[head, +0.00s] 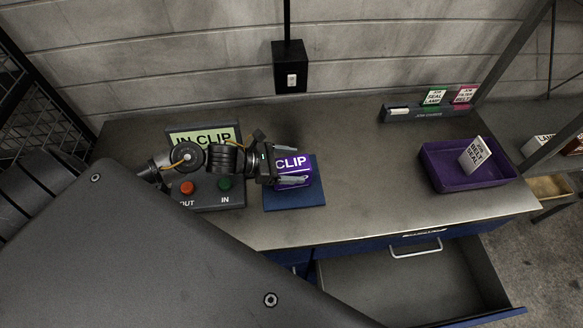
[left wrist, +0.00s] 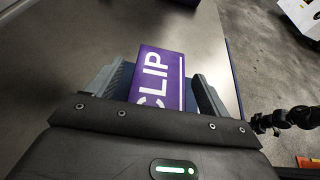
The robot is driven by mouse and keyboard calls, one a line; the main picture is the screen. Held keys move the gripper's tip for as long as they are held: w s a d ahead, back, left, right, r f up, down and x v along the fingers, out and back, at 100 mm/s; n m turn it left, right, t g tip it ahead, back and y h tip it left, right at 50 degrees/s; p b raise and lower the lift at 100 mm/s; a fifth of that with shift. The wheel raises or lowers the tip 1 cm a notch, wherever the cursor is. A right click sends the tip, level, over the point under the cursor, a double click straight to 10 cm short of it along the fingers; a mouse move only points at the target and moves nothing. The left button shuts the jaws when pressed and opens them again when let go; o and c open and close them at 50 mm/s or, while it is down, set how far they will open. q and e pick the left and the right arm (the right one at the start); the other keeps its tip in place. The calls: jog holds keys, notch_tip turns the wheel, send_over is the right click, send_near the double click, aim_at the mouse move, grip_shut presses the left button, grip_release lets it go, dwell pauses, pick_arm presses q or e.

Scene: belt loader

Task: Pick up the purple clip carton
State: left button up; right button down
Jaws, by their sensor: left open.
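The purple clip carton (head: 294,164) stands on a blue mat (head: 296,201) on the workbench, with white "CLIP" lettering. My left gripper (head: 291,168) reaches it from the left in the head view. In the left wrist view the carton (left wrist: 160,75) lies between the two open fingers of my left gripper (left wrist: 160,92). A narrow gap shows beside the right finger; contact at the left finger cannot be told. Part of the carton's near end is hidden by the gripper body.
A control box (head: 215,203) with red and green buttons and an "IN CLIP" display stands under my left arm. A purple tray (head: 440,181) with a white card is at the right. A card rack (head: 412,112) stands at the back. An open drawer (head: 410,283) juts out in front.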

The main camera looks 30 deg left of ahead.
pick_arm(q)
jog(key=shift+f, duration=0.15)
jog(key=c, duration=1.2)
pick_arm(e)
jog(key=shift+w+a, duration=0.1)
jog(key=shift+w, duration=0.3)
pick_arm(q)
jog(key=shift+o, duration=0.2)
